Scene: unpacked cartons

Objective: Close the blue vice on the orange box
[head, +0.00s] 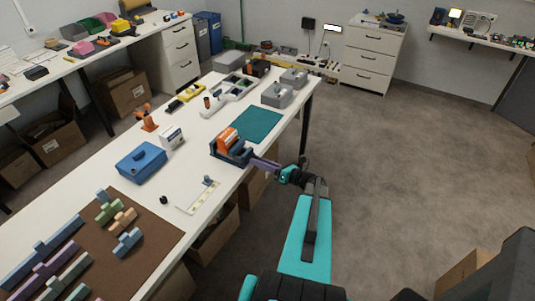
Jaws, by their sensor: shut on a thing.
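The blue vice (232,156) stands at the right edge of the white workbench in the head view. The orange box (227,138) sits upright between its jaws; whether both jaws touch it is too small to tell. My gripper (277,171) is just right of the vice, beyond the bench edge. It is shut on the purple handle (262,164) that sticks out from the vice. The fingertips are small and partly hidden by the gripper body.
A blue case (141,162) and a white box (171,137) stand left of the vice. A green mat (258,124) lies behind it, and a white L-shaped piece (198,197) in front. Cartons (215,237) are under the bench. The floor on the right is mostly clear.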

